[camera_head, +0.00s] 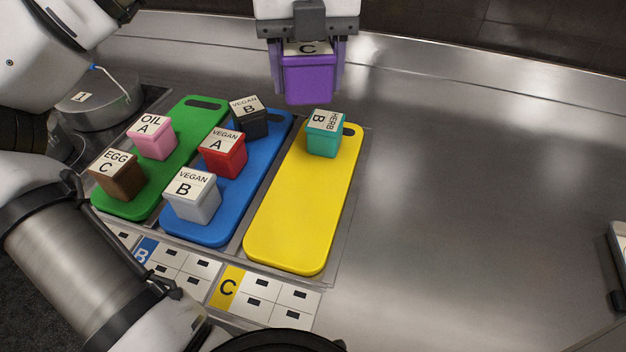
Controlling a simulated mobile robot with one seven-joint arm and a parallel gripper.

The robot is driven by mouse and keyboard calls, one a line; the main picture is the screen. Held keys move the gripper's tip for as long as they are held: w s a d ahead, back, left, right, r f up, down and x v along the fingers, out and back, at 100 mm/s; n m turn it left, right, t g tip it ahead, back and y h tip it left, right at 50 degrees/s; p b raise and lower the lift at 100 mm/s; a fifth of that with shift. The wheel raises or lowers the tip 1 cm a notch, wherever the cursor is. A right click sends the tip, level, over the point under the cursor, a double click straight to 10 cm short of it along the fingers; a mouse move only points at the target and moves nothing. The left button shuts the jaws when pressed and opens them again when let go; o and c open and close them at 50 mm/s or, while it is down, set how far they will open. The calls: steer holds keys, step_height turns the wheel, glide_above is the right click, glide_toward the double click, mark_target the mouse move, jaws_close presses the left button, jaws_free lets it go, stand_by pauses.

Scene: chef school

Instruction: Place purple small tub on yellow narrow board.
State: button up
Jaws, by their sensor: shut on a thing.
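The purple small tub (308,80) is held between the fingers of my gripper (308,68). My gripper is shut on it, and its label shows a C, partly hidden by the gripper. The tub appears above the steel counter, beyond the far end of the yellow narrow board (296,225). The yellow board lies to the right of the blue board. A teal tub (323,140) with a "HERB B" label stands at the far end of the yellow board. The near and middle parts of the yellow board are bare.
A blue board (216,229) carries black, red and white tubs. A green board (127,210) carries pink and brown tubs. A metal pot (100,100) stands at the left. Label cards (262,290) lie in front. The counter (470,200) to the right is clear.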

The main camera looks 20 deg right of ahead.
mark_target(309, 186)
step_height(309, 186, down, 19)
steer(key=shift+p, duration=1.05)
steer(key=shift+f, duration=0.15)
steer(key=o, duration=1.1)
step_height(309, 186, up, 12)
steer(key=b, duration=0.1)
steer(key=shift+r, duration=0.2)
